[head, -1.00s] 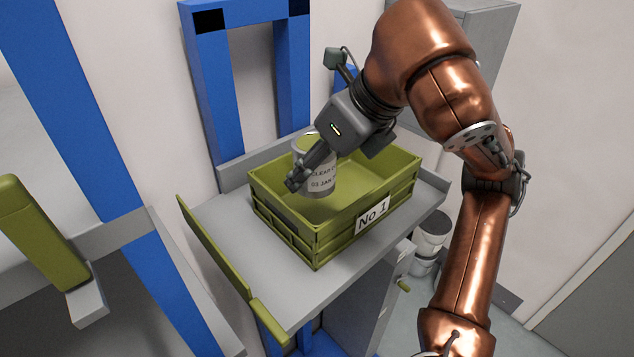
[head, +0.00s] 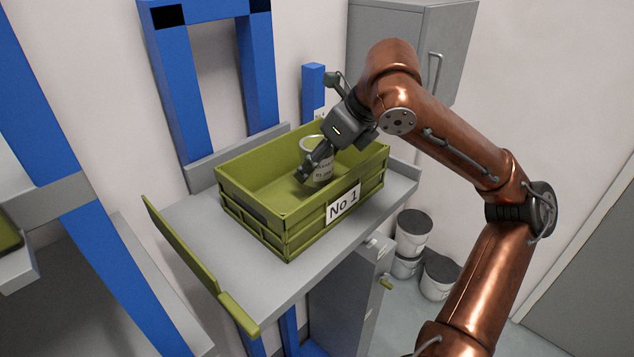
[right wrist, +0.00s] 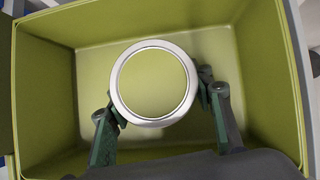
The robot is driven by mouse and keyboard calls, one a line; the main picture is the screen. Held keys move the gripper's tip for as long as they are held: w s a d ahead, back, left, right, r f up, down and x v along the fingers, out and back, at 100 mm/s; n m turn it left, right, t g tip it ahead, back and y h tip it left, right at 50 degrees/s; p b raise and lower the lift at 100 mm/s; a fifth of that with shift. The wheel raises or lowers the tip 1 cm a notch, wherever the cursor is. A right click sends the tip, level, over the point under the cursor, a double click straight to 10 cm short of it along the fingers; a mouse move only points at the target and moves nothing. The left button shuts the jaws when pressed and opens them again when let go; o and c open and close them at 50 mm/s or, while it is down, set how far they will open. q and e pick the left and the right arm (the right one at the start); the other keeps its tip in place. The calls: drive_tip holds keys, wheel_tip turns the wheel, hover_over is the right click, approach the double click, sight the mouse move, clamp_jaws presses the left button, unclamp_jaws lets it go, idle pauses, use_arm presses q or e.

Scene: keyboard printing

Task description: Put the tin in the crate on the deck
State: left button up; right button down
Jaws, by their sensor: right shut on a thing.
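My right gripper (head: 308,172) is shut on the tin. In the right wrist view, the tin (right wrist: 153,84) shows from above between the two fingers, with the crate's walls around it. Whether the tin's base touches the crate floor is hidden. My left gripper is not in view.
A green-edged flap (head: 185,250) runs along the deck's left side. Blue posts (head: 262,80) stand behind it. A grey cabinet (head: 440,50) is at the back right. Several lidded buckets (head: 413,235) stand on the floor to the right. The crate's left part is free.

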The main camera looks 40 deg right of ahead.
sight(332, 158)
drive_tip(key=f+b, duration=0.2)
drive_tip(key=f, duration=0.1)
drive_tip(key=shift+w+d, duration=0.2)
drive_tip(key=shift+d, duration=0.15)
drive_tip(key=shift+s+f+b, duration=0.2)
drive_tip(key=shift+f+b, duration=0.15)
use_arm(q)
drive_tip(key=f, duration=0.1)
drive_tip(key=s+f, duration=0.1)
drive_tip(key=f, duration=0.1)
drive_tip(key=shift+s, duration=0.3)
use_arm(e)
drive_tip(key=shift+w+a, duration=0.1)
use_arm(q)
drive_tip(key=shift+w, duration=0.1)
use_arm(e)
drive_tip(key=shift+w, duration=0.1)
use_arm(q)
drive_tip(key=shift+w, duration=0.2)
use_arm(e)
drive_tip(key=c, duration=0.9)
unclamp_jaws()
drive_tip(key=shift+c, duration=0.2)
use_arm(q)
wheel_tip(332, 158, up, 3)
drive_tip(key=p, duration=0.3)
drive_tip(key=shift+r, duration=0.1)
use_arm(e)
drive_tip(key=v, duration=1.2)
